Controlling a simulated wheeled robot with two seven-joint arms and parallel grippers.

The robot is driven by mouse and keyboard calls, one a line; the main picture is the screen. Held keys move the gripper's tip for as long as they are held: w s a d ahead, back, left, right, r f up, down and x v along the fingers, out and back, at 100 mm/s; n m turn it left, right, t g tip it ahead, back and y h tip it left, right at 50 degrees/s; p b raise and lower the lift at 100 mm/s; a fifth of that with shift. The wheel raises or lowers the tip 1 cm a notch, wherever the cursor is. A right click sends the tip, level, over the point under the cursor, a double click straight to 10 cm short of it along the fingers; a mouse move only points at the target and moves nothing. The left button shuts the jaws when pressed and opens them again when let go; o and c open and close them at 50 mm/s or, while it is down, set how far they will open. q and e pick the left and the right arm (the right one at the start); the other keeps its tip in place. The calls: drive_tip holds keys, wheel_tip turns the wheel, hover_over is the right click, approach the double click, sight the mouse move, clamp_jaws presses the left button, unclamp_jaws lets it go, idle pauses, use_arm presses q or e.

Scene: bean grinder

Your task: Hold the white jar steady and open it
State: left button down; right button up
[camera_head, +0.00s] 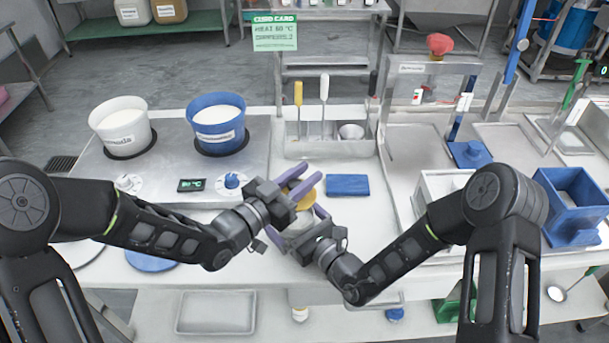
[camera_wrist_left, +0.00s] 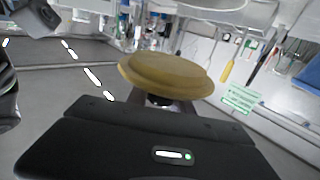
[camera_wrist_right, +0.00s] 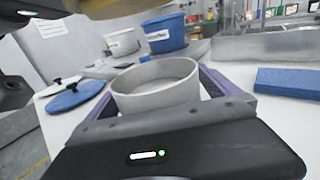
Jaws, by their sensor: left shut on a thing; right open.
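The white jar (camera_wrist_right: 155,99) is open at the top in the right wrist view and stands between the purple fingers of my right gripper (camera_wrist_right: 160,95). My right gripper is open around it. In the head view the jar (camera_head: 299,224) is partly hidden by the lid and the grippers. The round tan-yellow lid (camera_wrist_left: 165,72) is apart from the jar, and my left gripper (camera_head: 301,186) is shut on it. In the head view the lid (camera_head: 308,200) is above the jar's far side. The left fingertips are mostly hidden behind the lid in the left wrist view.
A blue block (camera_head: 347,185) lies right of the grippers. A white pot (camera_head: 122,127) and a blue pot (camera_head: 217,124) stand on the hob at the left. A metal caddy (camera_head: 330,147) with utensils is behind. A blue bin (camera_head: 572,203) is at far right.

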use_arm(q)
drive_tip(key=shift+f+b, duration=0.95)
use_arm(e)
drive_tip(key=v, duration=1.2)
use_arm(q)
drive_tip(key=shift+a, duration=0.1)
